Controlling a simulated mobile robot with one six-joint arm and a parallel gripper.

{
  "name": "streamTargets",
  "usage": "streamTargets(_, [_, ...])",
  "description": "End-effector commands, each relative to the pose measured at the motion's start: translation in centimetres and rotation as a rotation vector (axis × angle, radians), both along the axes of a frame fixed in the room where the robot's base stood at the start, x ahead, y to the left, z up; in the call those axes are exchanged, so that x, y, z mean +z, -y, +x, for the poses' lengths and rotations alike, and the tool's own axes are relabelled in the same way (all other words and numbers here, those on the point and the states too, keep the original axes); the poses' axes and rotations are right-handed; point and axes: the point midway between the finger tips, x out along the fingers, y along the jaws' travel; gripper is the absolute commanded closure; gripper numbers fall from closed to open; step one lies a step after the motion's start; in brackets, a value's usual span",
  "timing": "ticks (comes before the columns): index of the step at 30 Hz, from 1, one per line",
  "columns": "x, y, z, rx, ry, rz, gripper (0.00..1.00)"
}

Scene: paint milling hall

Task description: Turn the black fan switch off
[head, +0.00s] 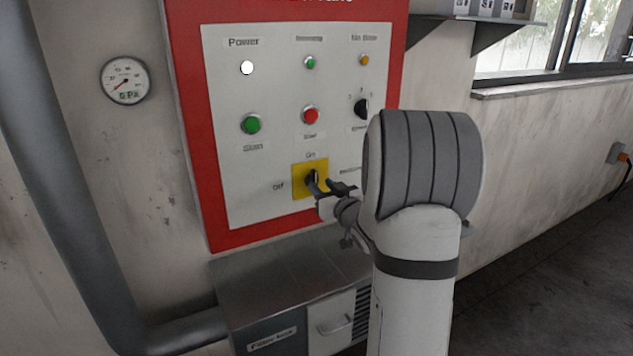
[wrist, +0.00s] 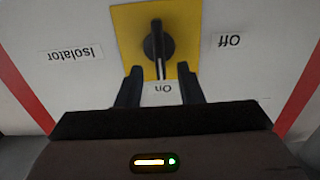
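A black rotary switch (head: 314,177) sits on a yellow square plate (head: 299,191) low on the panel, marked On above and Off to its left. In the wrist view, which is upside down, the switch handle (wrist: 157,45) has a white line pointing to On; the label beside the plate reads Isolator. My gripper (head: 325,187) is in front of the plate. In the wrist view my gripper (wrist: 159,74) is open, one finger on each side of the handle's end, with gaps showing. I cannot tell how deep the fingers reach. No label reading "fan" is legible.
The white panel (head: 285,90) in a red frame also carries a green button (head: 250,124), a red button (head: 311,115), a lit white lamp (head: 246,68) and another black knob (head: 362,107). A grey metal cabinet (head: 270,275) juts out below. A pipe (head: 60,170) runs at left.

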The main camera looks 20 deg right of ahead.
Motion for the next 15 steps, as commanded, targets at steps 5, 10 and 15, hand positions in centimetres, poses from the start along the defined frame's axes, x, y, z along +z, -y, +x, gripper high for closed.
streamTargets(5, [0.1, -0.1, 2.2, 0.001, 0.000, 0.000, 0.66])
streamTargets(10, [0.1, -0.1, 2.9, 0.000, 0.000, -0.001, 0.66])
streamTargets(15, [0.0, -0.1, 2.9, -0.001, 0.000, -0.001, 0.66])
